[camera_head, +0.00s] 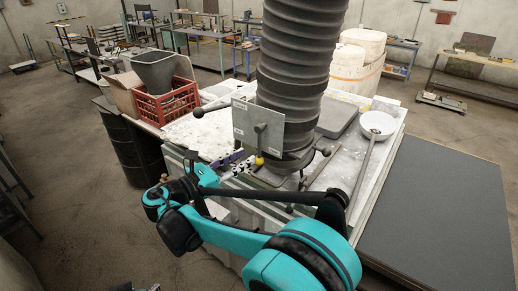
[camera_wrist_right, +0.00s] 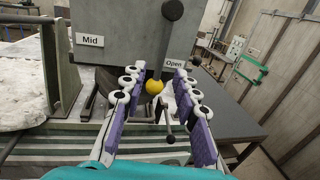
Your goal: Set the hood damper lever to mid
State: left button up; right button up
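The damper lever (camera_wrist_right: 161,50) is a grey bar on the hood's grey plate (camera_head: 246,121), with a dark pivot ball at its top and a yellow knob (camera_wrist_right: 154,87) at its lower end. It hangs down, with the knob just left of the "Open" label (camera_wrist_right: 174,63); the "Mid" label (camera_wrist_right: 90,40) is further left and higher. My right gripper (camera_wrist_right: 155,80) is open, its purple fingers on either side of the knob with gaps visible. In the head view the right gripper (camera_head: 247,162) is just left of the yellow knob (camera_head: 259,160).
A large ribbed duct (camera_head: 290,70) rises behind the plate. A white bowl-ended ladle (camera_head: 377,124) lies at the bench's right. A red crate (camera_head: 167,103) stands at the back left. A dark flat-topped table (camera_head: 440,215) is at the right.

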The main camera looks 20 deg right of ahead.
aim_at(259, 146)
jog(key=x, duration=0.5)
jog(key=shift+w+d, duration=0.1)
jog(key=shift+d, duration=0.25)
jog(key=shift+a, duration=0.15)
grip_shut()
